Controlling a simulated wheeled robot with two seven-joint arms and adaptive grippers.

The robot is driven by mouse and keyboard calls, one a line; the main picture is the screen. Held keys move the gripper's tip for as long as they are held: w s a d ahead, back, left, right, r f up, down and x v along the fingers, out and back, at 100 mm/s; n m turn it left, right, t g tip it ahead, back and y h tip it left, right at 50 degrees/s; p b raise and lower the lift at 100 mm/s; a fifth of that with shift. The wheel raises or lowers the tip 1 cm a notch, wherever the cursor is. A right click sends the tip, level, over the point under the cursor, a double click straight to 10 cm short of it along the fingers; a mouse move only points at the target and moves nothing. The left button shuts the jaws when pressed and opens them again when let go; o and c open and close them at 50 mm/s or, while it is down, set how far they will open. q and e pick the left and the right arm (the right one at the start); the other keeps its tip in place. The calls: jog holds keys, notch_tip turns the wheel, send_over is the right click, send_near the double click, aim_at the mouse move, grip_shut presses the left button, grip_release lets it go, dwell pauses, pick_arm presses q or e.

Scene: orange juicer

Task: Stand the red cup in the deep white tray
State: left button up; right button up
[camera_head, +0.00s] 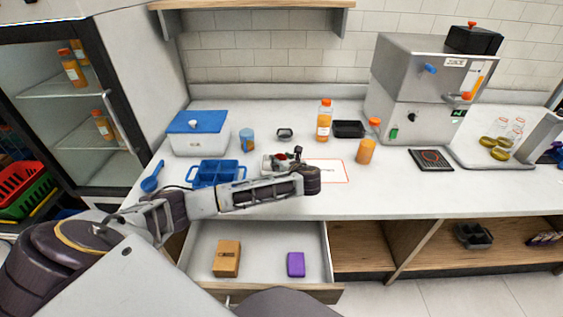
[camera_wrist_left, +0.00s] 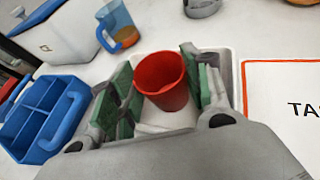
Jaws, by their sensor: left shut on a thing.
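The red cup (camera_wrist_left: 162,82) is upright between the green-padded fingers of my left gripper (camera_wrist_left: 164,88) in the left wrist view. The gripper is shut on it. The deep white tray (camera_wrist_left: 234,62) lies under and around the cup and fingers, its rim showing on the right. Whether the cup's base touches the tray floor cannot be told. In the head view, the cup (camera_head: 281,156) is a small red patch at my left gripper (camera_head: 283,159), partly hidden, with the tray (camera_head: 266,160) mostly behind my arm. My right gripper is not in view.
A blue divided caddy (camera_head: 216,172) stands left of the tray, and a red-bordered mat (camera_head: 335,170) lies right of it. An open drawer (camera_head: 260,242) is below.

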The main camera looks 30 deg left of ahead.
pick_arm(q)
jog(key=shift+f, duration=0.1)
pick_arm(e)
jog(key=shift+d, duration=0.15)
pick_arm(q)
jog(key=o, duration=0.7)
jog(key=shift+o, duration=0.3)
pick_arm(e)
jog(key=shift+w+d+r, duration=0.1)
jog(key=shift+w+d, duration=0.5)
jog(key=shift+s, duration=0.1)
pick_arm(q)
jog(key=shift+s+d+r, duration=0.15)
jog(key=shift+d+r, duration=0.1)
jog(key=shift+d, duration=0.05)
jog(key=v, duration=0.5)
jog(key=shift+s+d+r+p, duration=0.1)
jog(key=shift+d+p, duration=0.1)
jog(key=shift+p, duration=0.1)
jog(key=shift+v, duration=2.9)
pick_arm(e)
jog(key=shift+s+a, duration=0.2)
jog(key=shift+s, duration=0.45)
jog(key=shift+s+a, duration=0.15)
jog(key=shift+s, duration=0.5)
